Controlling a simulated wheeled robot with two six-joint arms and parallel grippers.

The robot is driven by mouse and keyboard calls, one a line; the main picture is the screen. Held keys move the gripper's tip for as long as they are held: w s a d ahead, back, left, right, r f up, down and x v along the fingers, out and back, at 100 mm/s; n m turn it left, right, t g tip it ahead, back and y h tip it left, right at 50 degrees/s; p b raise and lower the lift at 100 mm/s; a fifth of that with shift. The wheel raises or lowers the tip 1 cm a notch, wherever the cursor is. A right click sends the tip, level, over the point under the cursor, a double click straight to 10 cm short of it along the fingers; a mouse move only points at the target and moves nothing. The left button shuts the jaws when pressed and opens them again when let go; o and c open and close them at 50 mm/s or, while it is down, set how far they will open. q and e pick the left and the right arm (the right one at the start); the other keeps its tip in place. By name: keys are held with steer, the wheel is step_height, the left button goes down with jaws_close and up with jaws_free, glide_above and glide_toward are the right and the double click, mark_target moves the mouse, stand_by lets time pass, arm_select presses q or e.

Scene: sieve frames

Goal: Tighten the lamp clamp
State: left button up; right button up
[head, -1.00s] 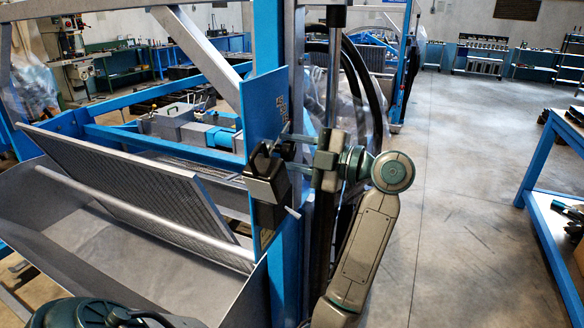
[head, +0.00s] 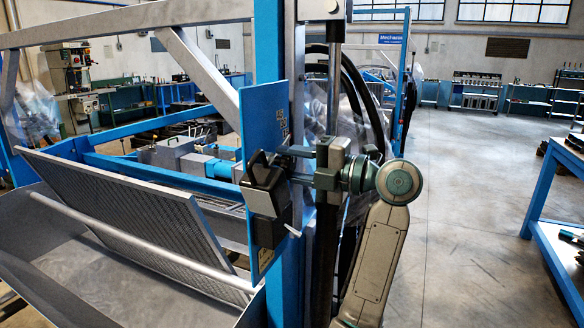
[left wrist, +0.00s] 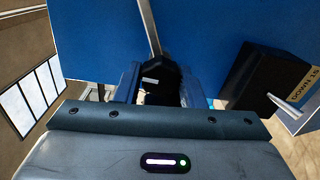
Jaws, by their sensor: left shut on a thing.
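The lamp clamp (head: 262,170) is a dark, blocky fitting on the edge of a blue upright plate (head: 263,122). A black box (head: 268,228) hangs just below it, with a thin silver lever at its lower right. My left gripper (head: 288,165) reaches in from the right, level, with its fingers at the clamp. In the left wrist view, my left gripper (left wrist: 158,88) is shut on a dark part of the clamp, against the blue plate. The fingers partly hide the held part. The black box (left wrist: 268,82) also shows there, apart from the fingers. My right gripper is not in view.
A blue post (head: 283,290) stands below the plate. A grey mesh sieve panel (head: 120,205) leans over a metal trough (head: 90,285) at the left. A black hose (head: 372,105) loops behind my arm. A blue bench (head: 560,205) stands at the right, with clear floor before it.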

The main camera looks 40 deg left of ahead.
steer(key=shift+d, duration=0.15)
arm_select(q)
steer(key=o, duration=0.7)
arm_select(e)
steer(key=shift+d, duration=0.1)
arm_select(q)
steer(key=shift+w+d+f, duration=0.1)
steer(key=shift+w+d, duration=0.05)
steer(key=shift+d, duration=0.2)
steer(key=b+v, duration=0.3)
steer(key=v, duration=0.7)
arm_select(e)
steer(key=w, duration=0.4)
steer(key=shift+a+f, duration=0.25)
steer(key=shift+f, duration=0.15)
